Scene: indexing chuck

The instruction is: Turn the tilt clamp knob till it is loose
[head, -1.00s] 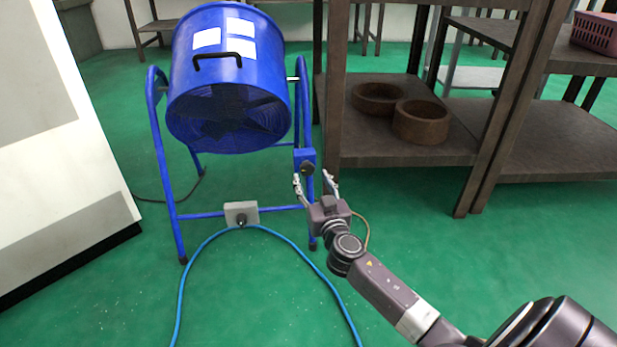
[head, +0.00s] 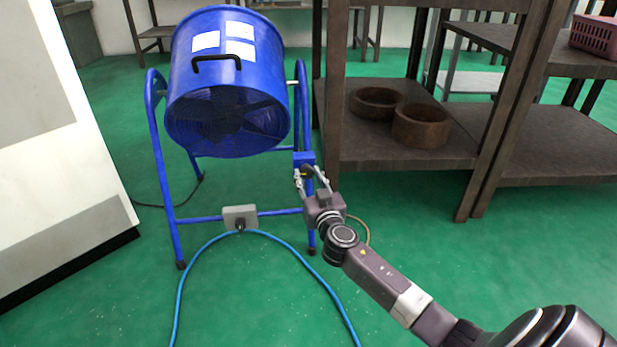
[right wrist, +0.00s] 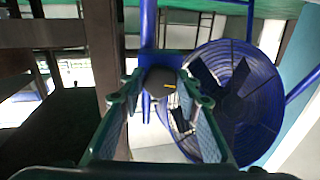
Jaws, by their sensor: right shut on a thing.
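A blue drum fan (head: 225,90) hangs in a blue tubular stand (head: 163,190). The tilt clamp knob (head: 307,170) is small and dark, at a blue block on the stand's right leg. In the right wrist view the knob (right wrist: 160,80) is a dark piece with a yellow mark, between the fingers. My right gripper (head: 308,175) is shut on the knob, with one finger on each side; the fingers partly hide it in the head view. My left gripper is not in view.
A brown shelf (head: 400,165) with two round bowls stands close to the right of the gripper. A grey box (head: 240,218) sits on the stand's crossbar, and a blue hose (head: 190,275) runs over the green floor. A white panel stands at left.

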